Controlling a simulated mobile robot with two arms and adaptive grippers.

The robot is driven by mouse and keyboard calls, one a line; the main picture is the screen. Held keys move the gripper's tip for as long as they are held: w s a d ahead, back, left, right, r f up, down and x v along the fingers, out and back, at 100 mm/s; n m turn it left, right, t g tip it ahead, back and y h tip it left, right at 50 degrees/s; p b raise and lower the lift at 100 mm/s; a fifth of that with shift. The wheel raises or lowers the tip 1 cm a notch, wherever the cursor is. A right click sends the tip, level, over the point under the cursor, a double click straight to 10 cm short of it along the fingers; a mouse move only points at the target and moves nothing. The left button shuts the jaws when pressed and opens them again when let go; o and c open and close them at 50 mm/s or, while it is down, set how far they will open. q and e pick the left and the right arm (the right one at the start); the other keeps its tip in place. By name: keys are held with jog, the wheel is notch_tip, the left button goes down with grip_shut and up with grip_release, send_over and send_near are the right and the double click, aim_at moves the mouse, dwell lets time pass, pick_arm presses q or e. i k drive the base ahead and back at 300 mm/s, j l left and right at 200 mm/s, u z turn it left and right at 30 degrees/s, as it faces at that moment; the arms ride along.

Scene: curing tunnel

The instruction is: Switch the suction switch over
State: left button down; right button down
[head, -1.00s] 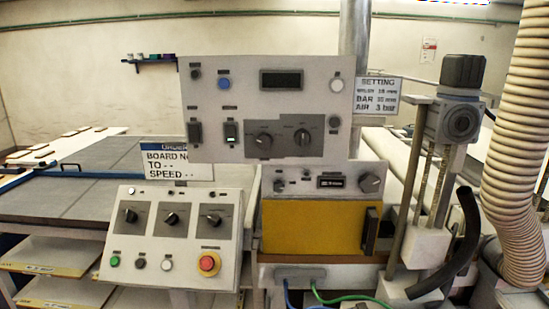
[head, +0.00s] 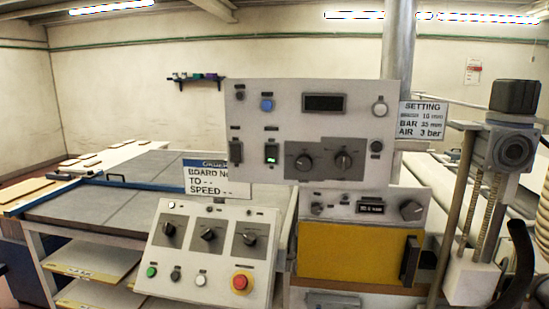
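The upper grey control panel (head: 350,112) faces me in the middle of the head view. At its lower left are two rocker switches: a dark one (head: 236,152) and one with a green light (head: 271,153). Their labels are too small to read, so I cannot tell which is the suction switch. The panel also has a blue button (head: 267,105), a dark display (head: 324,102), a white button (head: 380,109) and two black knobs. Neither of my grippers is in view.
A sloped panel (head: 190,262) below left carries three knobs, several buttons and a red emergency stop (head: 240,282). A yellow box (head: 345,254) sits under a small display panel. A post with a motor (head: 510,150) stands at right. A grey table (head: 110,205) extends left.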

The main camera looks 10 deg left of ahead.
aim_at(271, 151)
jog(key=i+l, duration=0.15)
jog(key=l, duration=0.45)
jog(key=i+l+u, duration=0.15)
jog(key=l, duration=0.5)
jog(key=i+l, duration=0.2)
jog(key=l, duration=0.45)
jog(key=i+l+u, duration=0.15)
jog(key=l, duration=0.5)
jog(key=i+l, duration=0.1)
jog(key=l, duration=0.55)
jog(key=i+l+u, duration=0.15)
jog(key=l, duration=0.5)
jog(key=k+l+u, duration=0.1)
jog(key=u, duration=0.4)
jog(key=k+u, duration=0.15)
jog(key=u, duration=0.35)
jog(key=k+u, duration=0.15)
jog(key=u, duration=0.35)
